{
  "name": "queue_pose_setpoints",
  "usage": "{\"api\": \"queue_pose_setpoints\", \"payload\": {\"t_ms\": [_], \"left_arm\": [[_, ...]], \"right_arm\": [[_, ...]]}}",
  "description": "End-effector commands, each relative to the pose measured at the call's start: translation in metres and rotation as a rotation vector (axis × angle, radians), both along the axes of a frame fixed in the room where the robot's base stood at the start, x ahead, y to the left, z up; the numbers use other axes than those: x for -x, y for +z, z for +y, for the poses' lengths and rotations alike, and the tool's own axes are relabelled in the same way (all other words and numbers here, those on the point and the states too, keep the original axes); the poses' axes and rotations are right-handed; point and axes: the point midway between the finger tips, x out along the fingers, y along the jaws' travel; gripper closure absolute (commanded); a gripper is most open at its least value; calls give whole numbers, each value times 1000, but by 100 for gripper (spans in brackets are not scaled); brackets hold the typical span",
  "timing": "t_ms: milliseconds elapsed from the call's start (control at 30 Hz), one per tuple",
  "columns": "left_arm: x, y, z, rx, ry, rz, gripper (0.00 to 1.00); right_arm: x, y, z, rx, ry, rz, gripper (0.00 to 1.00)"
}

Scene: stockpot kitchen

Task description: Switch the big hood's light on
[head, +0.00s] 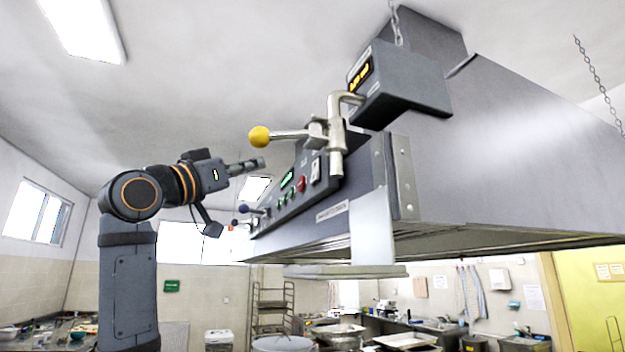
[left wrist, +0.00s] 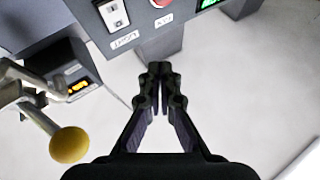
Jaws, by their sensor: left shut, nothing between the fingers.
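The big steel hood (head: 520,150) hangs at the right in the head view, its control panel facing left. A white-framed light switch (head: 316,169) sits on that panel beside a red button (head: 301,184). In the left wrist view the switch (left wrist: 113,14) is at the top, above a label that seems to read LIGHT; whether it is on I cannot tell. My left gripper (head: 263,163) is shut and empty, apart from the panel and left of the switch. In the left wrist view its fingertips (left wrist: 160,68) are below and right of the switch. My right gripper is not in view.
A lever with a yellow ball (head: 259,137) sticks out above my left gripper; it also shows in the wrist view (left wrist: 69,144). A box with an orange display (head: 360,76) sits above it. A blue-knobbed lever (head: 244,209) is lower on the panel. Open air lies left of the panel.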

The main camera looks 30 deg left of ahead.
Motion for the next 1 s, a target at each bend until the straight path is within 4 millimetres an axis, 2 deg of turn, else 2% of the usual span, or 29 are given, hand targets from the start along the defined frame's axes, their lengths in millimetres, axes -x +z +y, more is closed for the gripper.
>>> {"api": "queue_pose_setpoints", "payload": {"t_ms": [233, 700, 1000], "left_arm": [[-6, -1, -5, 0, 0, 1, 100], [-54, -8, -46, 0, -1, 2, 100], [-67, -11, -57, 0, 0, 1, 100]], "right_arm": [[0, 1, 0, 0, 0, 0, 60], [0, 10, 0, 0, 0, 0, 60], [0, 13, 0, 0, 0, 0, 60]]}}
